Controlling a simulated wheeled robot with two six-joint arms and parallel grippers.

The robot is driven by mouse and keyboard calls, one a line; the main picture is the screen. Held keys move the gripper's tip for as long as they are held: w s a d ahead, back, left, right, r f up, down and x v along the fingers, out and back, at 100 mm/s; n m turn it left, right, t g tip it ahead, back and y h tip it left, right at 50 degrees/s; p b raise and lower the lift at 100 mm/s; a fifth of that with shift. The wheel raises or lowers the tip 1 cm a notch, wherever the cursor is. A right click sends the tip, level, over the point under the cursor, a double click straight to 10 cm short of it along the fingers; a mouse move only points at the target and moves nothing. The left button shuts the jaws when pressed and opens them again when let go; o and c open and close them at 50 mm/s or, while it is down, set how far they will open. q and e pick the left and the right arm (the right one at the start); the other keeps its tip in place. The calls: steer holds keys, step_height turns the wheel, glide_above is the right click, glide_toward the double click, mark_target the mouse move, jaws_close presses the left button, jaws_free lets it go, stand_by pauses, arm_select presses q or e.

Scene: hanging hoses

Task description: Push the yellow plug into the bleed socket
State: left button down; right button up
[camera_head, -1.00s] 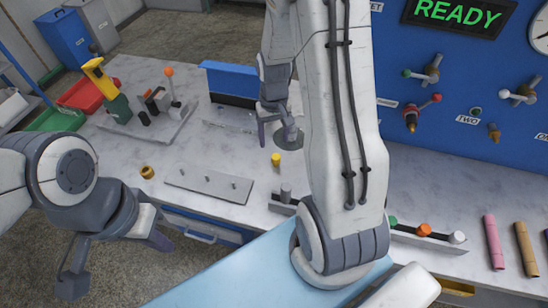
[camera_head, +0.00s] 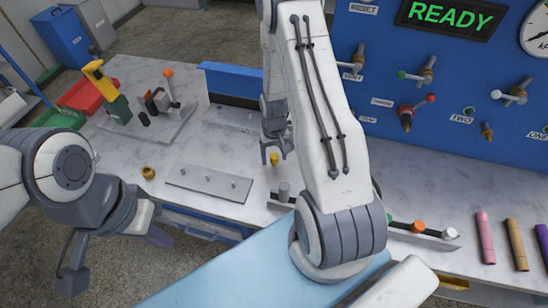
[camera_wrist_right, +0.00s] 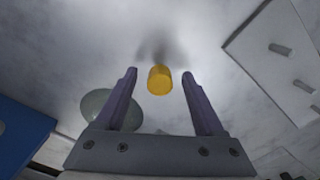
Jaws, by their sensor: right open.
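The yellow plug (camera_head: 274,159) stands on the grey marbled bench. In the right wrist view the plug (camera_wrist_right: 160,80) shows between the two fingertips, with a gap on each side. My right gripper (camera_head: 275,150) is open around or just above it; I cannot tell the exact height. Its two fingers (camera_wrist_right: 160,76) are spread in the wrist view. My left gripper (camera_head: 114,262) is open and empty, off the bench's front edge. The blue panel (camera_head: 450,80) carries several fittings, including a brass one (camera_head: 487,131) by the label TWO. I cannot read which is the bleed socket.
A flat grey plate with pegs (camera_head: 209,183) lies left of the plug. A brass ring (camera_head: 148,173) sits near the front edge. My right arm hides part of the bench. A rail with coloured caps (camera_head: 418,227) and several coloured tubes (camera_head: 485,237) lie at right.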

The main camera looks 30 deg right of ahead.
jaws_close()
stand_by(0.3)
